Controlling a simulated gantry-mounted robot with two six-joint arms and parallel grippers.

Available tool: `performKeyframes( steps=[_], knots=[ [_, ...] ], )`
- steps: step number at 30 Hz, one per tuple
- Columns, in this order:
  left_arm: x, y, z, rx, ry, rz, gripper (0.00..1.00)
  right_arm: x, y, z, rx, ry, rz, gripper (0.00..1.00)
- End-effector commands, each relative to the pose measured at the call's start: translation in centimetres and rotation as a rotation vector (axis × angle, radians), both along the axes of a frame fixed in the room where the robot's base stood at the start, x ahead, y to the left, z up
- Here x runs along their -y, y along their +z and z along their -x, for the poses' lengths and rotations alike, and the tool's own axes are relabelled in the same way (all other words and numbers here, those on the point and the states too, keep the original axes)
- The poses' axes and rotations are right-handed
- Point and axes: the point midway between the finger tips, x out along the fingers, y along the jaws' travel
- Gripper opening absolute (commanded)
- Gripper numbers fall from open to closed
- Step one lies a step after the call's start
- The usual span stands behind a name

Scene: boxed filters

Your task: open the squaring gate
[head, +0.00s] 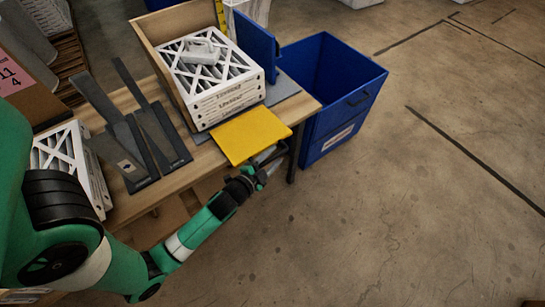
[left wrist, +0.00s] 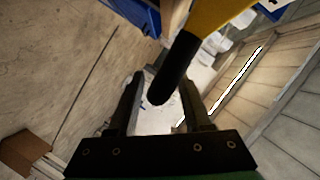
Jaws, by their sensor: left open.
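A flat yellow panel (head: 250,134), which I take to be the squaring gate, is at the front of the filter stack (head: 222,100), by the table's front edge. In the left wrist view its yellow part (left wrist: 215,15) carries a thick black handle (left wrist: 176,66). My left gripper (head: 268,164) is just off the panel's near edge. In the wrist view the left gripper (left wrist: 164,80) is open, its fingers on either side of the handle's end. I cannot tell whether they touch it. My right gripper is not in view.
A blue upright panel (head: 257,45) stands beside the filters. A blue bin (head: 345,105) stands right of the wooden table (head: 190,178). Dark grey flat pieces (head: 120,140) lie left on the table. Another white filter (head: 60,150) is at the left. The floor at right is clear.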

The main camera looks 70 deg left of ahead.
Motion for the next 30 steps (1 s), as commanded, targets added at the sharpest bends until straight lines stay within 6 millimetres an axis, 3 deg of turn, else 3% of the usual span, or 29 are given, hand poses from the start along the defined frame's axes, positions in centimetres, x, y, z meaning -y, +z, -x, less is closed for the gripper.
performKeyframes(
  steps=[2, 10, 30],
  knots=[
    [0.02, 0.00, 0.02, 0.000, 0.000, 0.000, 0.50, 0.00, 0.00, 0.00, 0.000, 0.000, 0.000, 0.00],
    [0.03, 0.00, 0.04, 0.000, 0.000, 0.000, 0.01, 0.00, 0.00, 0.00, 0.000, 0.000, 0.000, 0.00],
    [0.05, 0.03, 0.05, 0.000, 0.000, 0.000, 0.00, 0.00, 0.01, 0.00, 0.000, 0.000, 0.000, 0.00]
  ],
)
